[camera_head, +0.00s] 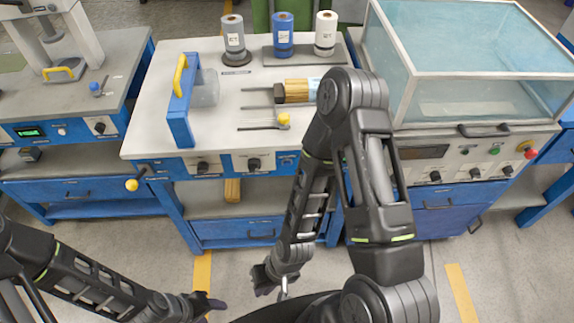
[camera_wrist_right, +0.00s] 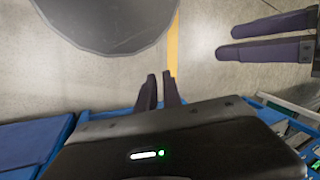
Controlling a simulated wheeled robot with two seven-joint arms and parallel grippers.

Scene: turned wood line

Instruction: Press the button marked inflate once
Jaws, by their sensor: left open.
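I cannot read any button marked inflate. My left gripper (camera_head: 208,304) is low at the bottom left, open and empty, clear of the benches. It also shows in the right wrist view (camera_wrist_right: 272,37). My right gripper (camera_head: 268,280) is low in front of the middle bench. Its fingers (camera_wrist_right: 160,92) show a narrow gap with nothing between them.
The middle bench top (camera_head: 215,130) holds a blue frame with a yellow handle (camera_head: 180,100), several spools and a tool with a yellow end (camera_head: 283,119). A clear-lidded box (camera_head: 470,95) stands on the right machine. My right arm hides part of the bench. The floor in front is free.

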